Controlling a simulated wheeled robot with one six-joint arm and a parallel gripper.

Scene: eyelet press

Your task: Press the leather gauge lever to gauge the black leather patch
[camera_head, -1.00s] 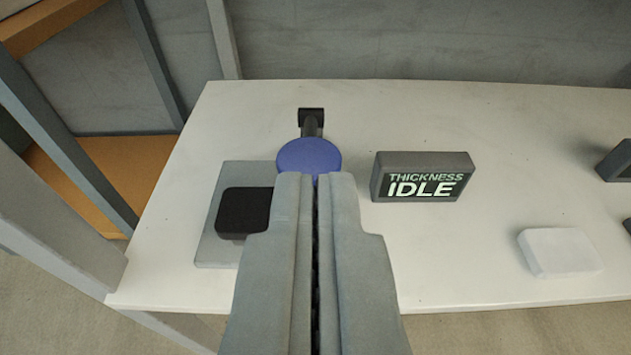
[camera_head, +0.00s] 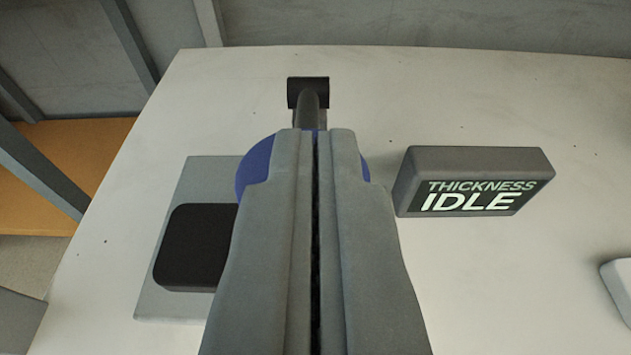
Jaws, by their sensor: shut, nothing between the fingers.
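The leather gauge lever has a blue round pad (camera_head: 254,168) on a dark arm (camera_head: 312,103) that runs back to a black block. My gripper (camera_head: 316,133) is shut and empty, with its fingertips over the blue pad and hiding most of it. I cannot tell whether the tips touch the pad. The black leather patch (camera_head: 195,245) lies on a grey plate (camera_head: 165,305) to the left of my gripper, and its right side is partly hidden by the gripper. The display (camera_head: 474,182) to the right reads "THICKNESS IDLE".
All of this stands on a white table (camera_head: 520,110) with a grey wall behind it. A white block (camera_head: 617,285) shows at the right edge. Grey frame posts (camera_head: 40,170) stand beyond the table's left edge. The table between the display and the white block is clear.

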